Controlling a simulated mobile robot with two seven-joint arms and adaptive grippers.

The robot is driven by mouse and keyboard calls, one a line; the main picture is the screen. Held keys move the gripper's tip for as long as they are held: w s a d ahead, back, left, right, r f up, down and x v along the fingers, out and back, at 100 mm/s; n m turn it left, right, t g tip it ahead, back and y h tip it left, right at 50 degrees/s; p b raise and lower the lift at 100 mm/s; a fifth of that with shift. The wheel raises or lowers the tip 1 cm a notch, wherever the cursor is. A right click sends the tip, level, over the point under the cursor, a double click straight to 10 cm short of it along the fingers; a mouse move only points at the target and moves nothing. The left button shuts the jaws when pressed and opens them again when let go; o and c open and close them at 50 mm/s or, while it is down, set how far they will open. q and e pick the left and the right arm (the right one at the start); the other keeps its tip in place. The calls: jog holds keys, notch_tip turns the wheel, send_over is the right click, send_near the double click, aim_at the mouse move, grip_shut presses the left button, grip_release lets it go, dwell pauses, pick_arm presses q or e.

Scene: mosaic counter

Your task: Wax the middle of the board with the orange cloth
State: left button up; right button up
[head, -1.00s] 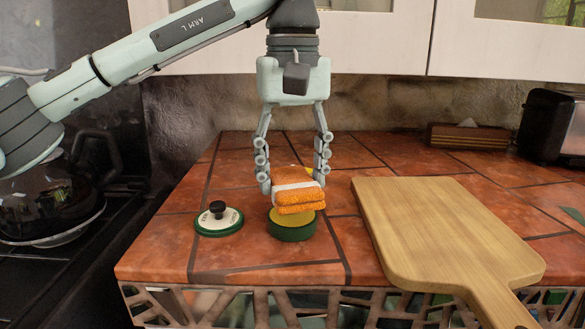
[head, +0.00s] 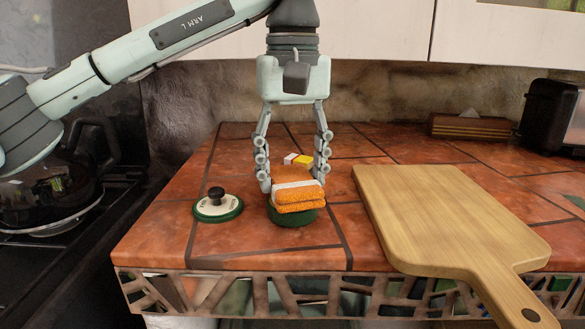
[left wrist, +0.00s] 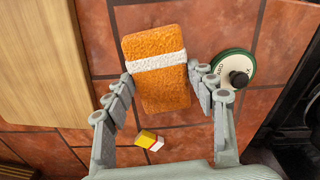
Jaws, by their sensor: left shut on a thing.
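My left gripper (head: 294,186) is shut on the folded orange cloth (head: 298,195), which has a white band around it. The cloth is over the mouth of a round green tin (head: 292,220) and hides what is inside. It looks in contact with the tin, but I cannot tell for sure. In the left wrist view the cloth (left wrist: 162,92) sits between the fingertips (left wrist: 160,80) and hides the tin. The wooden board (head: 440,225) lies flat to the right, its surface bare and its handle toward the front. My right gripper is not in view.
The tin's lid (head: 218,206), with a black knob, lies left of the tin. A small yellow and white block (head: 298,159) lies behind the cloth. A tissue box (head: 470,127) and black toaster (head: 550,115) stand at the back right. A glass pot (head: 55,195) is left of the counter.

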aim_at(292, 178)
pick_arm(q)
jog(key=shift+f, duration=0.5)
dwell(0.6)
jog(key=shift+f, duration=0.1)
dwell(1.2)
notch_tip(292, 178, up, 5)
jog(key=p, duration=0.4)
jog(key=shift+r, duration=0.2)
jog(key=shift+r+p, duration=0.6)
jog(key=shift+r, duration=0.3)
jog(key=shift+f, duration=0.1)
